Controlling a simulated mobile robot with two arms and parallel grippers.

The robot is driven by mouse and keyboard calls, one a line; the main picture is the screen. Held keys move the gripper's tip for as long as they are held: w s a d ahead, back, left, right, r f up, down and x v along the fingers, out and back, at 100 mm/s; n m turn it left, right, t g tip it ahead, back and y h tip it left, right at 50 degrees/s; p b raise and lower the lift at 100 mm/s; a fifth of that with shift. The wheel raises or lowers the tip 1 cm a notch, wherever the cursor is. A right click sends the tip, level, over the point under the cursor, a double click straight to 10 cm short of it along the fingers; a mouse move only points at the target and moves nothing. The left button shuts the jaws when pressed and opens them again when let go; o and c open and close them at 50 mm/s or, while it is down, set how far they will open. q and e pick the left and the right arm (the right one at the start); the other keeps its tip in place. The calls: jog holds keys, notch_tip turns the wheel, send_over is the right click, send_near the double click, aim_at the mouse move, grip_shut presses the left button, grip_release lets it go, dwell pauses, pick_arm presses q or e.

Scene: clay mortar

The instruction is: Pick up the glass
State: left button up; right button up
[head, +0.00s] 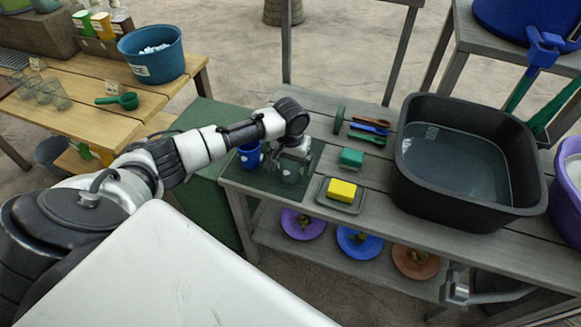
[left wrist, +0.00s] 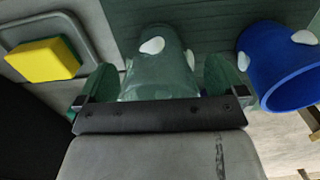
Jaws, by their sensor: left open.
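The glass (head: 291,172) is a clear, greenish tumbler on a dark green mat (head: 262,180) at the left end of the grey bench. In the left wrist view the glass (left wrist: 160,72) shows pale spots and stands between the two fingers. My left gripper (head: 291,150) is open at the glass, with a finger on each side; the wrist view also shows this gripper (left wrist: 160,85). Whether the fingers touch the glass is unclear. The gripper base hides the near part of the glass.
A blue cup (head: 249,155) stands close beside the glass; the wrist view shows it too (left wrist: 282,65). A yellow sponge (head: 342,190) lies on a small tray (head: 333,205). A dark basin (head: 470,205) is further right. Plates (head: 303,225) lie on the lower shelf.

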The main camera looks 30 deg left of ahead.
pick_arm(q)
jog(key=shift+c, duration=0.5)
jog(key=c, duration=1)
jog(key=shift+r, duration=0.1)
jog(key=shift+r, duration=0.15)
